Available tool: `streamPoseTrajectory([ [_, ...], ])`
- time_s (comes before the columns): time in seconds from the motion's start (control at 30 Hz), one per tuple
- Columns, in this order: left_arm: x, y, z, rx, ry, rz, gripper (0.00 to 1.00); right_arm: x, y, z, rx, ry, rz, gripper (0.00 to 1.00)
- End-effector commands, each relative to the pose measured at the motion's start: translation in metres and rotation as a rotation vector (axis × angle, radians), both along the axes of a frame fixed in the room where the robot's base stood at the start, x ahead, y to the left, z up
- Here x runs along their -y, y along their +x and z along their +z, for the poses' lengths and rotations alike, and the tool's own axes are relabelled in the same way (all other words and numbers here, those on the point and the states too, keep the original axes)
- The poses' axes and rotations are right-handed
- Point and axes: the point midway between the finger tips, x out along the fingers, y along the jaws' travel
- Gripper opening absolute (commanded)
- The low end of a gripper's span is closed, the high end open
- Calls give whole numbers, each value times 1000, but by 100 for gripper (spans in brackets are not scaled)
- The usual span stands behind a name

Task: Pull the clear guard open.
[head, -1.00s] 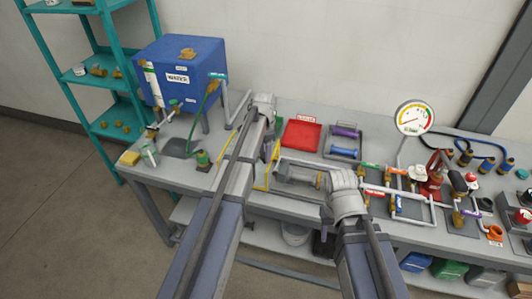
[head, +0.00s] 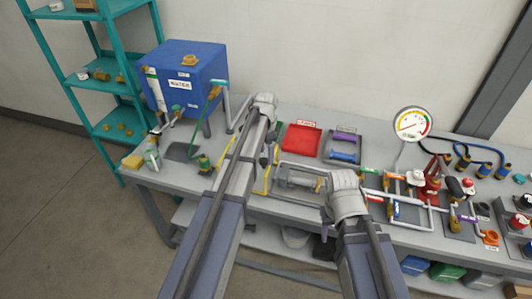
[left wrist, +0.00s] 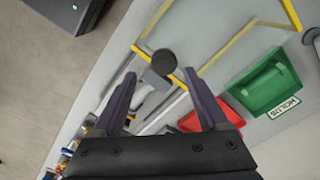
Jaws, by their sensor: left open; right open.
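The clear guard (left wrist: 138,51) shows mainly by its yellow edging in the left wrist view. Its clear pane is hard to make out. A dark round knob (left wrist: 164,62) is by the yellow bar. My left gripper (left wrist: 161,75) is open, with the knob between its fingertips in that view; I cannot tell whether they touch it. In the head view the guard's yellow edge (head: 267,180) shows just right of my left forearm, which hides part of it.
Pipework with valves (head: 400,190) and a dial gauge (head: 412,124) are at right. A blue water tank (head: 183,75) stands at left.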

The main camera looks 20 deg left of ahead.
Motion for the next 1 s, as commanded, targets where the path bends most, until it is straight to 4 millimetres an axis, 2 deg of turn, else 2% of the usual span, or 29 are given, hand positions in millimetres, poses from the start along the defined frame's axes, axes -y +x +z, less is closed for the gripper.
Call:
streamPoseTrajectory([
  [0.03,0,0,14,0,0,0,76,0,0,14,0,0,-2,50],
  [0.1,0,0,24,0,0,0,76,0,0,24,0,1,-4,50],
  [0.33,0,0,47,0,0,0,76,0,0,47,0,2,-10,50],
  [0.87,0,0,48,0,0,0,76,0,0,48,1,2,-11,50],
  [0.93,4,-4,45,-1,1,3,76,0,0,45,1,2,-11,50],
  [1.0,17,-18,37,-4,4,19,76,0,0,37,0,2,-10,50],
])
